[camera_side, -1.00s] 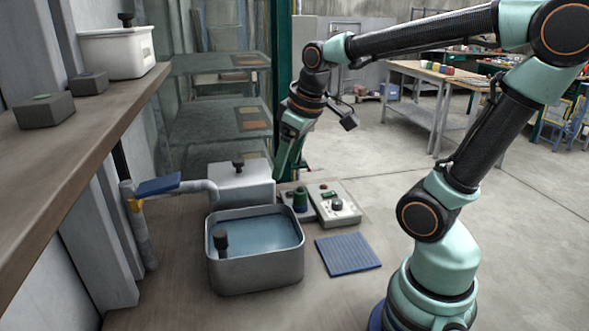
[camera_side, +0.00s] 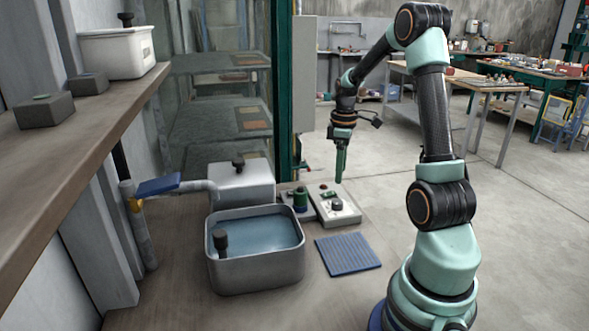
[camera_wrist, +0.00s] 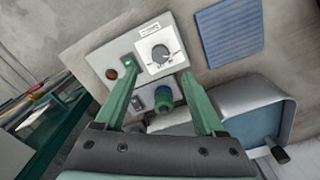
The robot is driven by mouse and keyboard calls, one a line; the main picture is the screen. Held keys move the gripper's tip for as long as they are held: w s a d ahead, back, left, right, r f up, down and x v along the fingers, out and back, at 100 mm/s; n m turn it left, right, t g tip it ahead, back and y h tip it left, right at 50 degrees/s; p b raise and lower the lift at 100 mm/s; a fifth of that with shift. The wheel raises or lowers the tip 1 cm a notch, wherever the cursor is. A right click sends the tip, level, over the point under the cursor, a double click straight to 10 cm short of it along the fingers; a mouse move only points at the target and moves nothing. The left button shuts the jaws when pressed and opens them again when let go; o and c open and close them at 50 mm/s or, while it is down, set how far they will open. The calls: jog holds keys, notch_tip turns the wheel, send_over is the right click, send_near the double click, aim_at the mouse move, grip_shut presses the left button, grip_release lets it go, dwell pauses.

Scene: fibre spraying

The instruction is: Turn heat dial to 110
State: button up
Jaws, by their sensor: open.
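The heat dial is a dark round knob (camera_wrist: 160,54) on a white scale plate in the wrist view, on a grey control box (camera_side: 347,215). In the side view the knob (camera_side: 337,204) sits on top of that box. The pointer's reading is too small to tell. My gripper (camera_wrist: 158,72) is open and empty, its green fingers pointing down toward the box. In the side view my gripper (camera_side: 339,178) hangs above the box, apart from the dial. In the wrist view the dial appears between and just beyond the fingertips.
A green cylinder (camera_side: 300,199) stands beside the dial box, and a red button (camera_wrist: 111,73) is on the box. A water-filled metal basin (camera_side: 255,278), a lidded grey box (camera_side: 240,186) and a blue ribbed mat (camera_side: 348,254) are close by. A shelf (camera_side: 75,160) runs along the left.

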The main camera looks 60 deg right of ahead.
aim_at(338, 202)
notch_tip(338, 202, down, 10)
jog(key=shift+r, duration=0.15)
dwell(0.3)
grip_shut()
